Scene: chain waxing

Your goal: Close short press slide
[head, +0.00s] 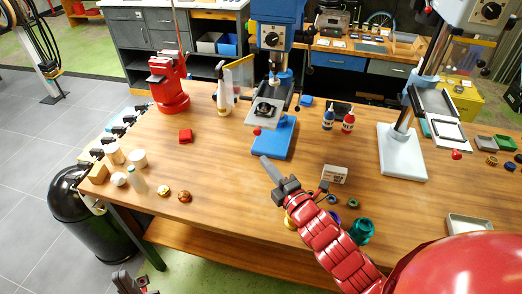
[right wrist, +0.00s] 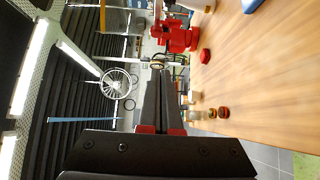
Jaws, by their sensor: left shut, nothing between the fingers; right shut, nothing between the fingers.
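A blue press (head: 277,38) stands at the back middle of the bench on a blue base (head: 275,139). Its grey slide (head: 264,108) sticks out toward the front left below the head, with a red knob (head: 257,131) at its front. A second, grey press (head: 403,150) stands at the right with its own slide (head: 440,125). My right gripper (head: 265,160) is shut and empty, its tip just in front of the blue base's left corner and below the knob. In the right wrist view its fingers (right wrist: 161,80) are together. My left gripper (head: 126,280) is shut, low at the bottom edge, away from the bench top.
A red tool (head: 170,88) and a red block (head: 186,136) stand left of the blue press. Bottles (head: 328,118) are right of it. The bench's left middle is mostly clear.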

